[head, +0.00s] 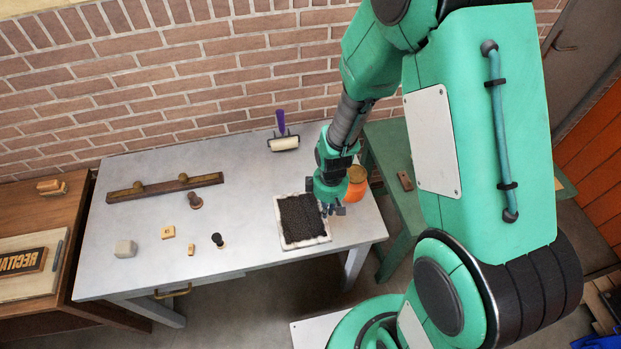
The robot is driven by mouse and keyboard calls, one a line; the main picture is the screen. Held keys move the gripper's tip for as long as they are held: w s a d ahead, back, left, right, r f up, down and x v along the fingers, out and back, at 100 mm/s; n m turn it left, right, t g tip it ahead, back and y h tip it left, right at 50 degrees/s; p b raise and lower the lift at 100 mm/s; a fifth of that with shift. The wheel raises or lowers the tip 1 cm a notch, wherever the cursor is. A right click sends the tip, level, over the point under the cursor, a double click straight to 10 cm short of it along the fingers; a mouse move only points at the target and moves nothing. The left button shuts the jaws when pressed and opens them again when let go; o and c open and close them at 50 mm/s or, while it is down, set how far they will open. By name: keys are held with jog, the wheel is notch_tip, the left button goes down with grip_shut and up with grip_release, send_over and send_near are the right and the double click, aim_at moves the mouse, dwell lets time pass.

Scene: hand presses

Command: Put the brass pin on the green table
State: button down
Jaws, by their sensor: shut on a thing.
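My gripper (333,209) is over the right edge of the dark slab on the grey table, fingers pointing down. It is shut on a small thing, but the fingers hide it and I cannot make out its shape. I see no brass pin clearly anywhere else. The green table (379,134) stands to the right of the grey table, partly hidden behind my arm.
On the grey table (120,232) are a dark slab in a pale frame (301,219), an orange jar (356,185) close beside my gripper, a purple-handled roller (283,140), a long wooden bar (160,188) and several small stamps and blocks. A brown cabinet (68,203) stands left.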

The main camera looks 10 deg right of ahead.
jog(key=shift+s, duration=0.2)
jog(key=shift+w, duration=0.15)
jog(key=w, duration=0.5)
jog(key=w+a+f, duration=0.1)
jog(key=w, duration=0.9)
jog(key=shift+w+a+f, duration=0.15)
jog(key=shift+w+f, duration=0.05)
jog(key=shift+w, duration=0.15)
jog(key=shift+f+b, duration=0.45)
jog(key=shift+f, duration=1.35)
jog(key=shift+f, duration=0.1)
jog(key=c, duration=2.3)
grip_release()
jog(key=shift+o, duration=0.6)
